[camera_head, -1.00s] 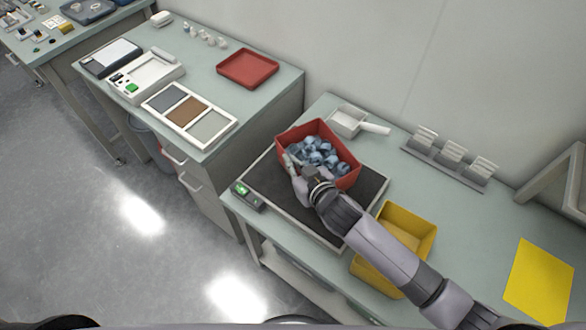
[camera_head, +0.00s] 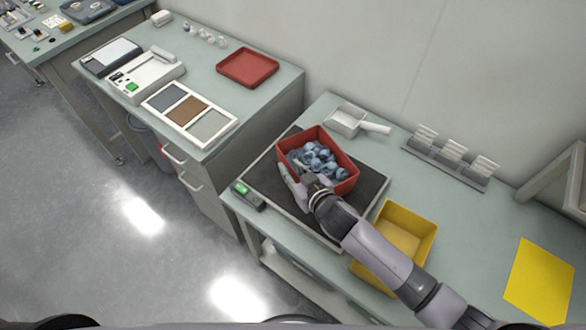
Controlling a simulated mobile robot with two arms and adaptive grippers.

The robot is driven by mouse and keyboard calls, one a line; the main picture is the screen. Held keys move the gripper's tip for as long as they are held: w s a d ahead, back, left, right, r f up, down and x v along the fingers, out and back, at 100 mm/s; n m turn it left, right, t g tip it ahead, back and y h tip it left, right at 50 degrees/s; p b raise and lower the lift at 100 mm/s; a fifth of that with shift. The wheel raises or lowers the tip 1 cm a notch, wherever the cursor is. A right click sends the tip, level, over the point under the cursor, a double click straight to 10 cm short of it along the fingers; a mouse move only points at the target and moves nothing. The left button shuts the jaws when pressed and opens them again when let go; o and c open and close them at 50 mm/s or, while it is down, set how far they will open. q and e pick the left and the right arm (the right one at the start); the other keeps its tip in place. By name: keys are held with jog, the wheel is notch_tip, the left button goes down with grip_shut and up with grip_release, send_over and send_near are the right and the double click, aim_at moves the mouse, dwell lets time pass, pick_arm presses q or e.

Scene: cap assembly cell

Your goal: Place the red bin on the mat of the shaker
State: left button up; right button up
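The red bin (camera_head: 341,188) is open-topped and holds several blue-grey caps (camera_head: 318,158). It is over the back part of the shaker's dark mat (camera_head: 270,190), and looks level. I cannot tell if its base fully touches the mat. My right gripper (camera_head: 291,178) is at the bin's near-left wall and appears shut on it; the wrist hides part of the wall. The shaker has a light frame and a small unit with a green display (camera_head: 243,189) at its left corner. My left gripper is not in view.
A yellow bin (camera_head: 425,232) stands right of the shaker, beneath my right forearm. A white scoop (camera_head: 350,121) lies behind. A rack (camera_head: 445,160) and a yellow sheet (camera_head: 540,280) are to the right. A red tray (camera_head: 247,67) is on the left bench.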

jog(key=shift+r, duration=0.25)
jog(key=shift+s+d, duration=0.25)
jog(key=shift+s, duration=0.15)
jog(key=b+v, duration=0.1)
jog(key=v, duration=1)
jog(key=shift+r, duration=0.1)
